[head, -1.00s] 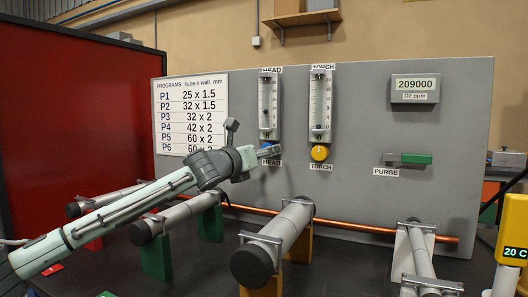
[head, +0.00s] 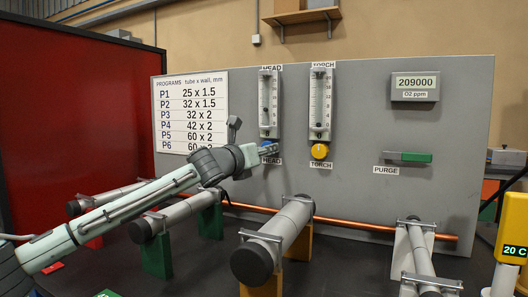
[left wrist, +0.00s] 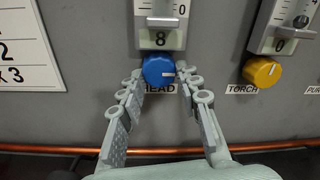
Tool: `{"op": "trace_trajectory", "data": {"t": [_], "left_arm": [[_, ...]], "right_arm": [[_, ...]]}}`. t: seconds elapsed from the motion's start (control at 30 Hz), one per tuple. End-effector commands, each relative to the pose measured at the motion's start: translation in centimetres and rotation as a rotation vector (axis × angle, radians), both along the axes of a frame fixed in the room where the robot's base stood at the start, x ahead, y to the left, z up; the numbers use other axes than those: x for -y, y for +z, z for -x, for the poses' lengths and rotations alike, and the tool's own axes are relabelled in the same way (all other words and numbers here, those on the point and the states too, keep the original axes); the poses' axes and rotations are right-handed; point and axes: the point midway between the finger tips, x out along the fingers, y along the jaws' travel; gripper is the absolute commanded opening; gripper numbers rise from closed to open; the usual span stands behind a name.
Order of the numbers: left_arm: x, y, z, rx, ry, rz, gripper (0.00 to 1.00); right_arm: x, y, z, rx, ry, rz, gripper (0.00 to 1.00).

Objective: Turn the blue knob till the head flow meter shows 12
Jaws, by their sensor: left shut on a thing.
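The blue knob (left wrist: 158,71) sits below the head flow meter (left wrist: 160,22) on the grey panel. In the head view the head flow meter (head: 269,103) stands upright, and the knob (head: 266,145) is mostly hidden behind my left gripper (head: 268,151). My right gripper is not in view.
The torch flow meter (head: 320,103) with its yellow knob (head: 319,151) stands to the right; its readout (left wrist: 283,45) shows 0. A purge switch (head: 408,157) and an O2 display (head: 414,87) are farther right. Tubes (head: 283,234) on stands and a copper pipe (head: 345,226) lie below.

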Motion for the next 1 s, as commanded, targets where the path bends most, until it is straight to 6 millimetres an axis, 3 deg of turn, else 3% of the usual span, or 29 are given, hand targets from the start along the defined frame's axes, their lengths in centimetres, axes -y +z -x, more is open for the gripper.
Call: {"op": "trace_trajectory", "data": {"t": [1.0], "left_arm": [[-0.25,0.15,-0.09,0.242,0.001,-0.582,0.04]], "right_arm": [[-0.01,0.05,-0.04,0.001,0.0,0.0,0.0]]}}
